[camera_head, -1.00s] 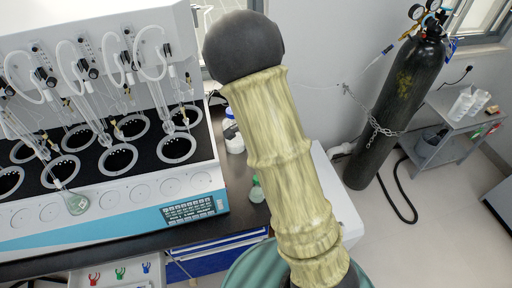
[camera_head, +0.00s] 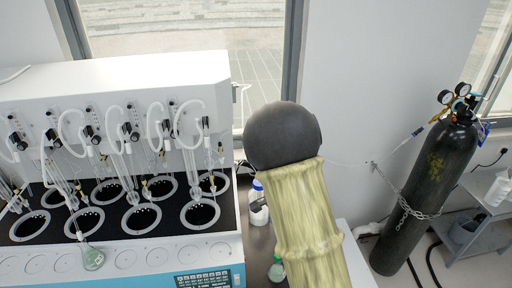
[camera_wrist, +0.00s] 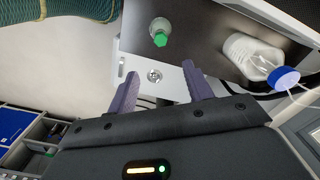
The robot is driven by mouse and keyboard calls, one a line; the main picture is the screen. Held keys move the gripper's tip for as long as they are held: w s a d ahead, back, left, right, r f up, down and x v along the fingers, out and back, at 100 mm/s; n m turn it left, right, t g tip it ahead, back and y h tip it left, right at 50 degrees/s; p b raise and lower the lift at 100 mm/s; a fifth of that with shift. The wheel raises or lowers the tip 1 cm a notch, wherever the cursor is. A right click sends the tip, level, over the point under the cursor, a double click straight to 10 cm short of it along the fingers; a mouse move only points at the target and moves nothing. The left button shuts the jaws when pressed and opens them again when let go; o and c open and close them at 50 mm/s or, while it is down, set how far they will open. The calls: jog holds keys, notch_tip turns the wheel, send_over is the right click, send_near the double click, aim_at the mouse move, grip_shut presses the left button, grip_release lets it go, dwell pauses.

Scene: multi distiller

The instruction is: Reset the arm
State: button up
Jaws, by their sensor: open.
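My gripper (camera_wrist: 162,88) shows in the wrist view with its two purple fingers apart and nothing between them. A dark bench top lies beyond the fingers. In the head view my arm, with a dark round joint and a yellowish sleeve, rises at the centre right of the picture. The gripper itself is not visible in the head view.
A multi distiller (camera_head: 120,75) with several round wells stands at left. A white bottle with a blue cap (camera_head: 258,205) and a small green-capped bottle (camera_head: 277,270) stand beside it; both show in the wrist view. A chained black gas cylinder (camera_head: 432,190) stands at right.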

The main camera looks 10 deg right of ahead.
jog(key=shift+s, duration=0.1)
jog(key=s+r+n+t+b, duration=0.1)
jog(key=s+r+n, duration=0.2)
jog(key=s+n, duration=0.3)
jog(key=s+r+n+t+b, duration=0.1)
jog(key=s+r+n, duration=0.1)
jog(key=s+n, duration=0.4)
jog(key=shift+s+d+r+t, duration=0.3)
jog(key=shift+s+r, duration=0.1)
jog(key=shift+s, duration=0.55)
jog(key=shift+a, duration=0.1)
jog(key=shift+c, duration=0.2)
